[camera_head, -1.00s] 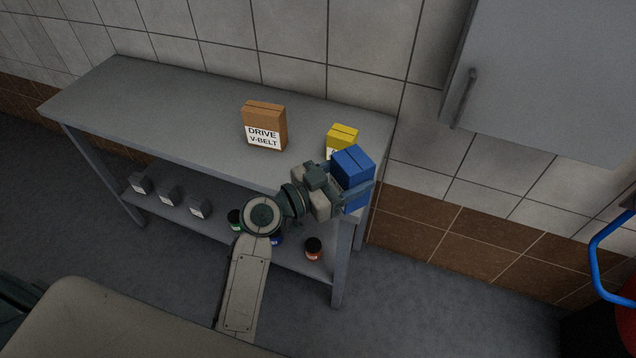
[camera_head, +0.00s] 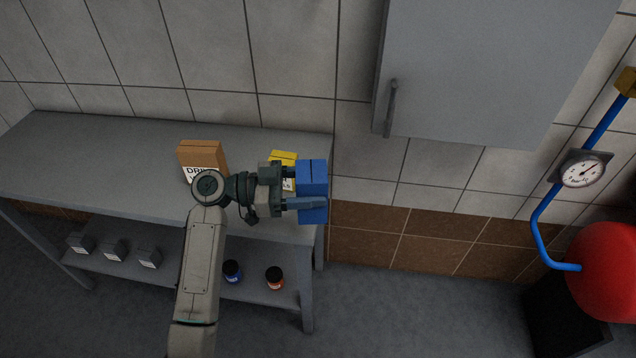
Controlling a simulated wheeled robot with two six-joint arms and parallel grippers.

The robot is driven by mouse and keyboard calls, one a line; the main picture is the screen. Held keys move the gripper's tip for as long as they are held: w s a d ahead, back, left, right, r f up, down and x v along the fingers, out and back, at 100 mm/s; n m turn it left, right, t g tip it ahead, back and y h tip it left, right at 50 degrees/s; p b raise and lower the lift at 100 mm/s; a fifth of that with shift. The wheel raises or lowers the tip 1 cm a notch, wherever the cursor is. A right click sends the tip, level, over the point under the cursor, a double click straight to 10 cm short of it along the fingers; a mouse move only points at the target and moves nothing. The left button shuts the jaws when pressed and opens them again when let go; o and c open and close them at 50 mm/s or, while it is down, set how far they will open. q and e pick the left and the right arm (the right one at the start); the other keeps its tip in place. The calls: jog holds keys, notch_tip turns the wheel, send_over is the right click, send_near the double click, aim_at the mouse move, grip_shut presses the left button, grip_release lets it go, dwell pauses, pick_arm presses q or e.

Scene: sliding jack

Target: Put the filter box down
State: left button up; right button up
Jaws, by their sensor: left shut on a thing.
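The blue filter box (camera_head: 312,172) is in my left gripper (camera_head: 309,190), which is shut around it with one finger across its near side. No label shows on its visible faces. My left gripper and the box are at the right end of the grey bench (camera_head: 120,150), in front of and to the right of a yellow box (camera_head: 284,156). I cannot tell whether the blue box is above the bench top or touching it. My right gripper is not in view.
A brown drive-belt box (camera_head: 202,150) stands on the bench, partly hidden by my arm. The lower shelf holds grey boxes (camera_head: 114,250), a blue jar (camera_head: 232,271) and an orange jar (camera_head: 275,278). A wall cabinet (camera_head: 480,75) and red tank (camera_head: 605,270) are to the right.

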pick_arm(q)
jog(key=shift+s+a+m+g, duration=0.1)
jog(key=shift+a+m+g, duration=0.15)
jog(key=shift+g, duration=0.25)
jog(key=shift+d+f+t, duration=0.15)
jog(key=shift+f+t, duration=0.2)
jog(key=shift+t, duration=0.15)
jog(key=f+n+t, duration=0.1)
jog(key=t, duration=0.1)
jog(key=f+n+t+y, duration=0.1)
jog(key=f+n+t, duration=0.2)
jog(key=t, duration=0.1)
jog(key=shift+w+a+f+n+y, duration=0.25)
jog(key=shift+w+a+f+y, duration=0.05)
jog(key=shift+w+f+y, duration=0.1)
jog(key=s+a+n+t+y, duration=0.4)
jog(key=a+n+t+y, duration=0.1)
jog(key=a+n+y, duration=0.1)
jog(key=s+a+n+t+y, duration=0.4)
jog(key=a+y, duration=0.4)
jog(key=y, duration=0.2)
jog(key=shift+s+a+f+n+t, duration=0.15)
jog(key=shift+s+a+n+t, duration=0.35)
jog(key=shift+n, duration=0.8)
jog(key=shift+s+d, duration=0.1)
jog(key=shift+d, duration=0.05)
